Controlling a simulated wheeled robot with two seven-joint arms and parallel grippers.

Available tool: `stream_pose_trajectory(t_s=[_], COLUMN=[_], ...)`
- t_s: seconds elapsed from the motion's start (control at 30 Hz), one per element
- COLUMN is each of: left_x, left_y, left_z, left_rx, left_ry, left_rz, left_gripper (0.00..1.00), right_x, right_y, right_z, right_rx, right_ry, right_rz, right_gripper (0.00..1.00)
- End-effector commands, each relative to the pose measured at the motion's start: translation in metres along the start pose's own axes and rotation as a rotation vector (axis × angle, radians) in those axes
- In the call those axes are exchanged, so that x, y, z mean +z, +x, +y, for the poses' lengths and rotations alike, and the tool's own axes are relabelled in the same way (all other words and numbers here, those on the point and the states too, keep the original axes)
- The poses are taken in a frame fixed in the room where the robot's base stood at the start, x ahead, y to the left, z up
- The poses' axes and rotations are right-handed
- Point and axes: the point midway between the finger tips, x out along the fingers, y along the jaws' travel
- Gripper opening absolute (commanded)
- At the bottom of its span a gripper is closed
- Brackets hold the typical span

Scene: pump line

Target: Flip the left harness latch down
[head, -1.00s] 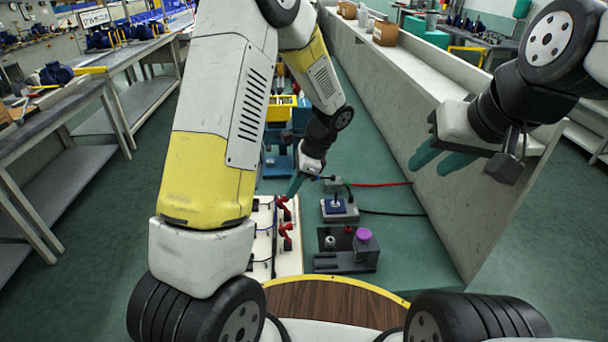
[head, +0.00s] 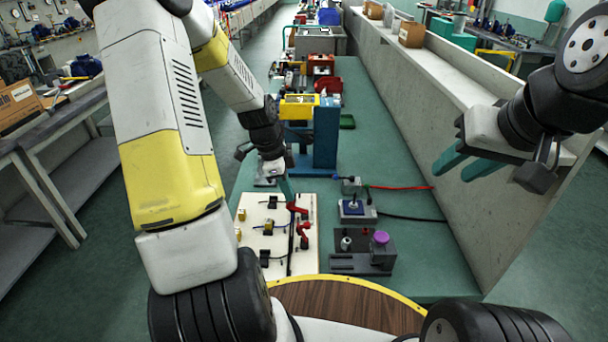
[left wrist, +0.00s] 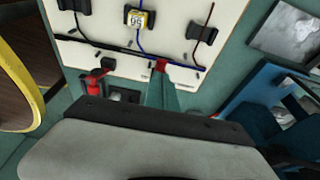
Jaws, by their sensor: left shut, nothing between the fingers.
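A white harness board (head: 248,252) lies on the green bench in the head view, with two red latches along its right side. The far red latch (head: 298,209) is right at the tips of my left gripper (head: 288,196); the near red latch (head: 302,236) stands closer to me. In the left wrist view, my shut, empty left fingers (left wrist: 162,84) reach to one red latch (left wrist: 160,65); I cannot tell whether they touch it. The other red latch (left wrist: 95,82) is to their left, clear of them. My right gripper (head: 464,166) is open and empty, high at the right.
Wires and black clips, one with a yellow tag (left wrist: 136,18), cover the board. Right of it are a grey block with a purple knob (head: 381,238) and a box with a blue top (head: 354,208). A blue stand (head: 326,135) rises behind. A low wall (head: 430,130) bounds the right.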

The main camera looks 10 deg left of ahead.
Motion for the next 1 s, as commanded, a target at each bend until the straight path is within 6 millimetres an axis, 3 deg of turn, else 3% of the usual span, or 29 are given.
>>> stream_pose_trajectory(t_s=[0.17,1.0], left_x=[0.011,-0.003], left_y=[0.005,0.014], left_z=[0.000,0.000], left_rx=[0.001,0.001], left_ry=[-0.001,0.000], left_rz=[-0.001,-0.003], left_gripper=[0.00,0.00], right_x=[0.000,0.000], right_y=[0.000,0.000], right_z=[0.000,0.000], right_rx=[0.000,0.000], right_ry=[0.000,0.000], right_rz=[0.000,0.000], right_gripper=[0.36,0.36])
